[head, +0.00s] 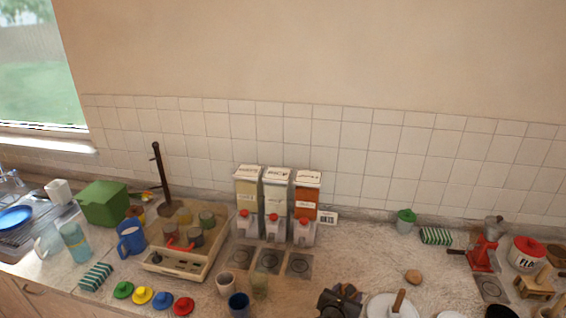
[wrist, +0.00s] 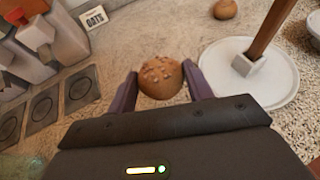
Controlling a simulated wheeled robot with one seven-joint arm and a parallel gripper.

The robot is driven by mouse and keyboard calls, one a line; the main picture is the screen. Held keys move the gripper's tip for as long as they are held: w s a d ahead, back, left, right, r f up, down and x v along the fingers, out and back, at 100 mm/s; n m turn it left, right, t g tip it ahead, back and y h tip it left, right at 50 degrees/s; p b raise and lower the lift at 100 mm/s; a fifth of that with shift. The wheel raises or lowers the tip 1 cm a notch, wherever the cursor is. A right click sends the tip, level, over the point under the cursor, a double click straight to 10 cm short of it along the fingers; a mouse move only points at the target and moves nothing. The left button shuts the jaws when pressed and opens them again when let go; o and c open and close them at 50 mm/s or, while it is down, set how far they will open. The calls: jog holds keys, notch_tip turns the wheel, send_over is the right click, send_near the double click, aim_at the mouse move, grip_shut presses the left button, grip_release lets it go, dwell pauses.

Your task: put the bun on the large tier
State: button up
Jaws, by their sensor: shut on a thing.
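My gripper (wrist: 161,85) is shut on a brown seeded bun (wrist: 160,78), which sits between the two purple fingers. In the head view my gripper (head: 345,292) is dark, at the bottom edge, and the bun in it cannot be made out. A white round tier (wrist: 262,85) with a wooden post lies just right of my gripper and apart from the bun. The tier also shows in the head view (head: 377,307), cut off by the bottom edge. I cannot tell its size against other tiers.
A second bun (wrist: 225,9) lies on the counter behind the tier; it also shows in the head view (head: 413,276). Dispensers (head: 275,205) stand left of my gripper, with an OATS card (wrist: 86,20) beside them. A red grinder (head: 482,254) stands at the right.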

jog(key=w+a+r+n+t+y, duration=0.2)
jog(key=w+a+r+n+y, duration=0.15)
jog(key=r+n+y, duration=0.45)
jog(key=shift+m+h, duration=0.5)
jog(key=shift+m, duration=0.4)
jog(key=f+b, duration=0.6)
jog(key=w+f+b, duration=0.1)
jog(key=f+b, duration=0.2)
jog(key=b, duration=0.1)
jog(key=shift+a, duration=0.1)
jog(key=shift+r, duration=0.15)
jog(key=w+a+r+b, duration=0.1)
jog(key=a+r+b, duration=0.2)
jog(key=a+r, duration=0.3)
jog(key=w+a+r+b, duration=0.2)
jog(key=a+r+b, duration=0.2)
jog(key=a, duration=0.6)
notch_tip(320, 180, up, 3)
jog(key=shift+w+a+f, duration=0.15)
jog(key=shift+w+a, duration=0.15)
